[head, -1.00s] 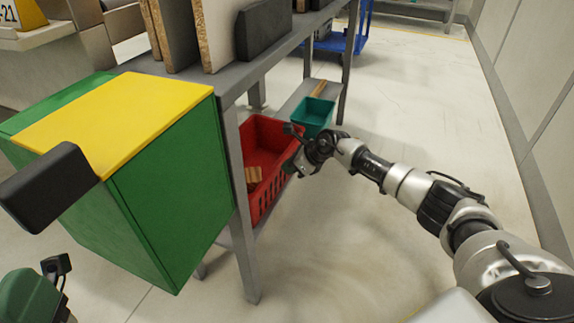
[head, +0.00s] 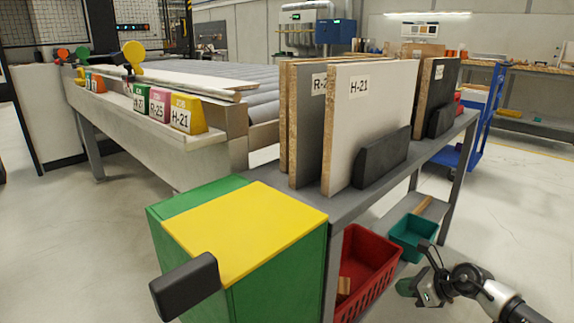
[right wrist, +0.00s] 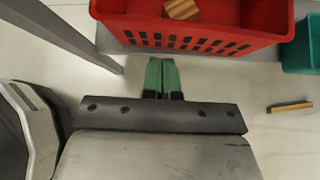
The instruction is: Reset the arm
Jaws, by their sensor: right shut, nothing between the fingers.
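My right gripper (head: 412,284) is at the lower right of the head view, in front of the grey bench's lower shelf. In the right wrist view its two green fingers (right wrist: 161,77) are together with nothing between them. They point toward the red crate (right wrist: 190,30), apart from it as far as I can tell. The red crate (head: 372,262) sits on the lower shelf with a small wooden piece (head: 343,287) inside, which also shows in the right wrist view (right wrist: 181,9). My left gripper is not in view.
A green cabinet with a yellow top (head: 245,225) stands at the bench's near end. A teal bin (head: 412,237) is beside the red crate. Panels, including one labelled H-21 (head: 372,110), stand on the bench. A wooden strip (right wrist: 290,107) shows at right in the wrist view.

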